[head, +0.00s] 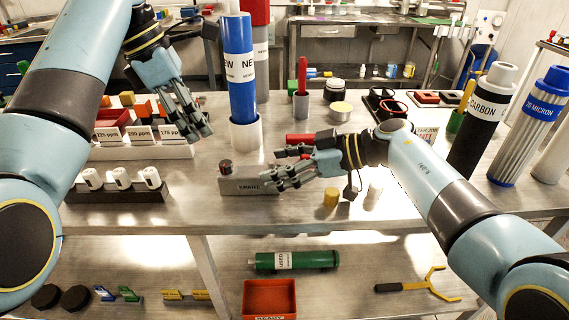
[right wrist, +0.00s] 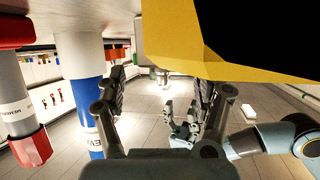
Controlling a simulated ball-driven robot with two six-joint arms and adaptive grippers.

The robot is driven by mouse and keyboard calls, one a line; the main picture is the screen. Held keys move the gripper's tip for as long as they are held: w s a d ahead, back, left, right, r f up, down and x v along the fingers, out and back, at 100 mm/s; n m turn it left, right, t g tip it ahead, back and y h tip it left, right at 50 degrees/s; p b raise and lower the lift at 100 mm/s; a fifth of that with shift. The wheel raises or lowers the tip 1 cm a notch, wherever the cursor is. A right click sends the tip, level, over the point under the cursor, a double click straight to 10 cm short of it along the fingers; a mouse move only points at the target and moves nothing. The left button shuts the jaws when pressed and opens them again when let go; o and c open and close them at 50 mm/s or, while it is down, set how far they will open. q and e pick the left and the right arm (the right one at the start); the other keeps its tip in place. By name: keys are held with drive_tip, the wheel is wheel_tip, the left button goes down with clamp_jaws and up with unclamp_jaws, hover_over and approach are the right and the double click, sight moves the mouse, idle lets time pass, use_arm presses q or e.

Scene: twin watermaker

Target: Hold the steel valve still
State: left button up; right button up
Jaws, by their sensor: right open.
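I cannot tell for sure which thing is the steel valve. A small round dark part with a red top (head: 225,167) stands on a grey block with a label (head: 242,187) in the middle of the bench. My right gripper (head: 272,168) is open beside that block, on its right, fingers pointing left. My left gripper (head: 207,130) hangs above the bench, left of the blue cylinder, apart from the block. It also shows in the right wrist view (right wrist: 180,120), its fingers apart and empty.
A blue cylinder (head: 238,65) stands in a white collar behind the block, with a red one (head: 257,15) behind it. White-capped parts (head: 122,178) sit in a dark rack at left. A black carbon cylinder (head: 480,125) stands at right.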

clamp_jaws()
idle(0.8)
idle(0.4)
drive_tip(key=shift+c, duration=0.9)
unclamp_jaws()
clamp_jaws()
idle(0.5)
